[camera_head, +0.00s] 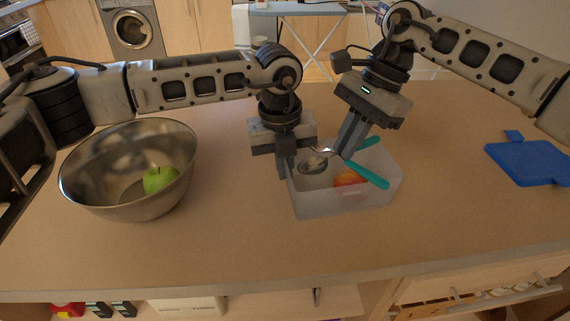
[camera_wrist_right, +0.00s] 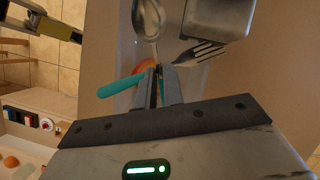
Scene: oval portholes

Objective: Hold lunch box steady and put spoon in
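The translucent lunch box (camera_head: 355,206) stands on the counter with a red-orange fruit (camera_head: 348,180) inside. My left gripper (camera_head: 286,168) is closed on its left wall. My right gripper (camera_head: 343,150) is shut on the spoon, tilted above the box. The spoon's silver bowl (camera_head: 313,165) points left, and its teal handle (camera_head: 365,144) shows behind the fingers. The spoon also shows in the right wrist view (camera_wrist_right: 148,18), running between the fingertips (camera_wrist_right: 159,72). A fork (camera_wrist_right: 203,53) crosses under it at the fingertips; its teal handle (camera_head: 368,175) extends right. Whether the fork touches the fingers is unclear.
A large metal bowl (camera_head: 85,190) with a green apple (camera_head: 160,180) stands at the left. A blue lid-like board (camera_head: 525,163) lies at the far right. The counter in front of the box and between bowl and box is clear.

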